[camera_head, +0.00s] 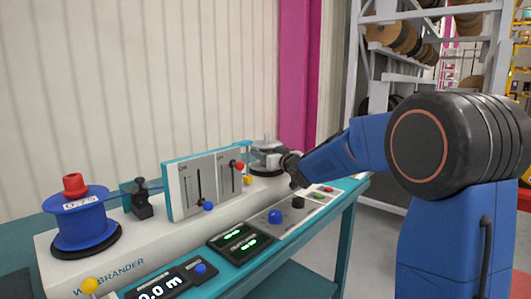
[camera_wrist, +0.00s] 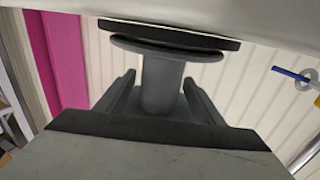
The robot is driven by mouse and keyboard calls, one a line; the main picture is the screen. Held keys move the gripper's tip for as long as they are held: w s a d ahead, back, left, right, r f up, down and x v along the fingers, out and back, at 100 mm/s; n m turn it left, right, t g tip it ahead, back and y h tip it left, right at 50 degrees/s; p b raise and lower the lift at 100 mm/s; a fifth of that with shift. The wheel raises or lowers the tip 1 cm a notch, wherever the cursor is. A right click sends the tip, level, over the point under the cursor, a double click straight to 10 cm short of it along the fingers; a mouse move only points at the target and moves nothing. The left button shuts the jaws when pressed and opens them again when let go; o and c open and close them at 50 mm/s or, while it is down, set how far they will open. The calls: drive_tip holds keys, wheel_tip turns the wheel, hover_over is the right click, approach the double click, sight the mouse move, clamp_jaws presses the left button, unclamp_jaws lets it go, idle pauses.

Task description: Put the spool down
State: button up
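My gripper (camera_wrist: 160,90) is over the right end of the winding bench, at a grey spool (camera_head: 266,145). In the wrist view the picture appears upside down. The spool's grey core (camera_wrist: 162,85) stands between my two fingers, one on each side. I cannot tell whether both fingers press on it. The spool's round flange lies close to a black disc (camera_wrist: 170,32) on the bench. I cannot tell whether they touch. In the head view my wrist hides part of this spool.
A blue spool (camera_head: 80,222) with a red cap stands at the bench's left end. A panel with sliders (camera_head: 205,184) stands between the spools. Knobs and lit displays (camera_head: 240,242) line the front. A shelf with reels (camera_head: 395,35) is behind on the right.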

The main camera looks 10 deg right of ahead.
drive_tip(key=shift+s, duration=0.1)
drive_tip(key=v, duration=1.7)
drive_tip(key=shift+d, duration=0.2)
